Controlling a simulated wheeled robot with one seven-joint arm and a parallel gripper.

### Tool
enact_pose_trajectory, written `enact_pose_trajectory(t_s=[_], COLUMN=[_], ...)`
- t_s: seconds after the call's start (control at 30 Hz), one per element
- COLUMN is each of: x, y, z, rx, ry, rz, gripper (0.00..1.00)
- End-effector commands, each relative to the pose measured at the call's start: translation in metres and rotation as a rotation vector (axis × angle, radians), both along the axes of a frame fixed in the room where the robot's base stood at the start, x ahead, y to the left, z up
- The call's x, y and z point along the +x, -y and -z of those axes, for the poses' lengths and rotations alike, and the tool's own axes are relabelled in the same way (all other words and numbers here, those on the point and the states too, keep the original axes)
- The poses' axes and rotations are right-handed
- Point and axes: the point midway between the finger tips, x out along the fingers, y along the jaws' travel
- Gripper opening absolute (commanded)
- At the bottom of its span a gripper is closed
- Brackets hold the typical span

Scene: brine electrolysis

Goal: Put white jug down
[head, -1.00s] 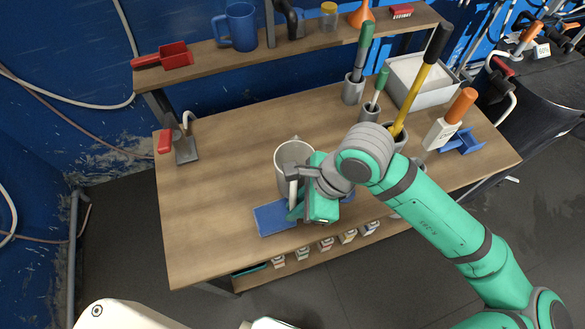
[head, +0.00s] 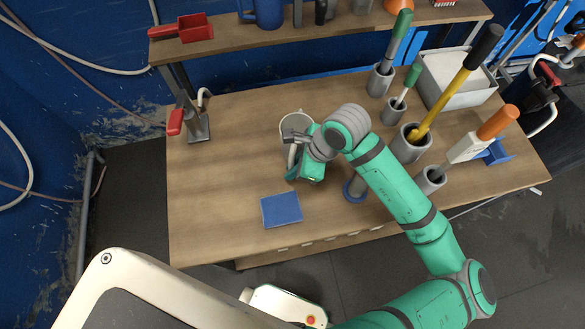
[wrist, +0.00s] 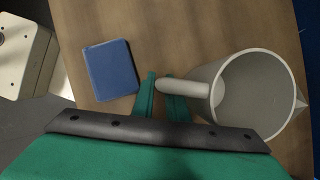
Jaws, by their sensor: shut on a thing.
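The white jug (head: 287,124) is near the middle of the wooden table in the head view, partly hidden by my gripper (head: 291,158). In the wrist view the jug (wrist: 258,95) is at the right, its open mouth facing the camera and its inside looking empty. My gripper (wrist: 164,100) is shut on the jug's handle (wrist: 184,87), with a green finger on either side. I cannot tell whether the jug's base touches the table.
A blue pad (head: 281,210) lies near the table's front edge; it also shows in the wrist view (wrist: 111,70). Grey holders with tools and a white bin (head: 455,95) stand at the right. A metal stand (head: 196,124) is at the back left. The table's left part is clear.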

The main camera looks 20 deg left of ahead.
Motion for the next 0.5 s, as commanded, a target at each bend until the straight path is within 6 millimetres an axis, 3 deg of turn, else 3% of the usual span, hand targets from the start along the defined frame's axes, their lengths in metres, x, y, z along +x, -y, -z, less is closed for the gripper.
enact_pose_trajectory(t_s=[0.2, 0.5], x=[0.001, 0.001], y=[0.002, 0.004], z=[0.026, 0.031], rx=[0.002, 0.0], ry=[-0.003, 0.0], rz=[0.009, 0.009], gripper=[0.0, 0.0])
